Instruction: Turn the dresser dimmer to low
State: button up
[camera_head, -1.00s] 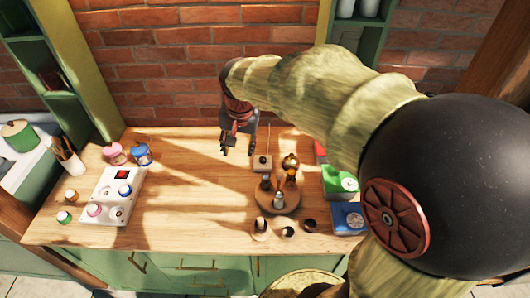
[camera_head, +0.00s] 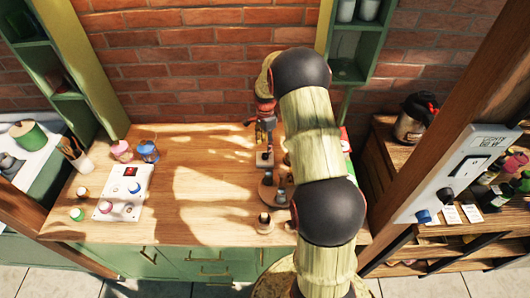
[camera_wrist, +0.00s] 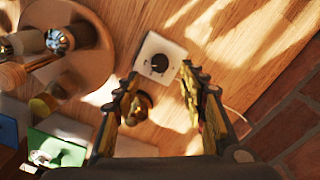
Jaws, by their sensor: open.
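A small pale square box with a round black knob, which looks like the dresser dimmer (camera_wrist: 159,63), lies on the wooden top; a thin cord shows beside it. It also shows in the head view (camera_head: 265,159), just below my gripper (camera_head: 264,127). In the wrist view my gripper (camera_wrist: 160,84) is open and empty, with its two fingers reaching toward the near corners of the box. The knob is ahead of the fingertips and apart from them. I cannot read the knob's setting.
A round wooden tray (camera_wrist: 96,68) with small jars stands close beside the box. A small brass-coloured object (camera_wrist: 138,107) shows between the fingers. A green box (camera_wrist: 50,150) is nearby. A white switch panel (camera_head: 123,192) is at left. The brick wall (camera_head: 200,70) is behind.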

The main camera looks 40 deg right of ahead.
aim_at(265, 155)
notch_tip(265, 155, down, 6)
jog(key=shift+f, duration=0.1)
jog(key=shift+c, duration=1)
grip_shut()
